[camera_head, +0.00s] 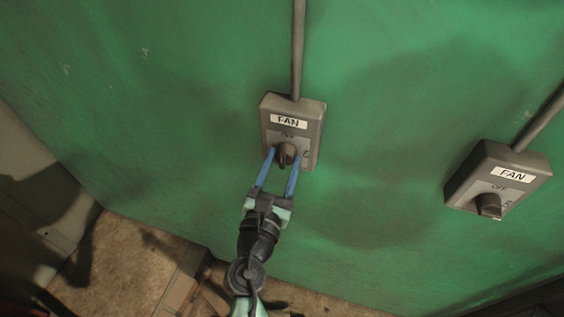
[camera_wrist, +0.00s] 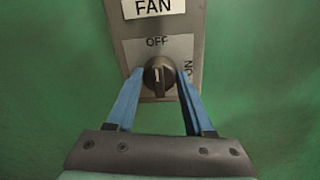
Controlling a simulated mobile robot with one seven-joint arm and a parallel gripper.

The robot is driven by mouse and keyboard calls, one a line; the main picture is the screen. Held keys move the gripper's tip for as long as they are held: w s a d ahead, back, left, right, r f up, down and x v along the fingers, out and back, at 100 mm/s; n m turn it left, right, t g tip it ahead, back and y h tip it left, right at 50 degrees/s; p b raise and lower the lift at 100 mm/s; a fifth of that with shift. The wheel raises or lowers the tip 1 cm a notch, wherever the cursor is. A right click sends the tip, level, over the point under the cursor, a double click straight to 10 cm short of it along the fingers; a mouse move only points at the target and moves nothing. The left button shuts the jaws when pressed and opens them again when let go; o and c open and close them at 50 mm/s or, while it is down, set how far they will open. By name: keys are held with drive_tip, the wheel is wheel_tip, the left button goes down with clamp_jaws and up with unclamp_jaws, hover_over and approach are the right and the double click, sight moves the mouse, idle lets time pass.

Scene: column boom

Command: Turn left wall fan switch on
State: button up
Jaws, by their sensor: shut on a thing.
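The left fan switch is a grey box (camera_head: 311,123) on the green wall, labelled FAN, and it also shows in the wrist view (camera_wrist: 191,22). Its dark rotary knob (camera_wrist: 158,82) sits below the word OFF, with ON printed to its right. The knob's white mark stands nearly upright, pointing toward OFF. My gripper (camera_head: 287,153) reaches up from below, with one blue finger on each side of the knob. In the wrist view my gripper (camera_wrist: 160,72) is shut on the knob. The fingers partly hide the knob's sides and the plate.
A second grey FAN switch (camera_head: 481,165) with its own knob is on the wall to the right. A conduit (camera_head: 298,45) runs up from the left box. The green wall between the boxes is clear. Brown floor (camera_head: 130,260) shows below.

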clamp_jaws()
drive_tip(key=shift+f+m+b, duration=0.1)
drive_tip(key=shift+m+b, duration=0.2)
drive_tip(key=m+b, duration=0.2)
drive_tip(key=shift+f+m, duration=0.1)
drive_tip(key=shift+m, duration=0.2)
drive_tip(key=m+b, duration=0.4)
drive_tip(key=m, duration=0.1)
drive_tip(key=shift+f+m, duration=0.1)
drive_tip(key=shift+m, duration=0.2)
drive_tip(key=m+b, duration=0.4)
drive_tip(key=shift+m+h, duration=0.4)
drive_tip(key=shift+m+b, duration=2.15)
drive_tip(key=shift+m, duration=0.25)
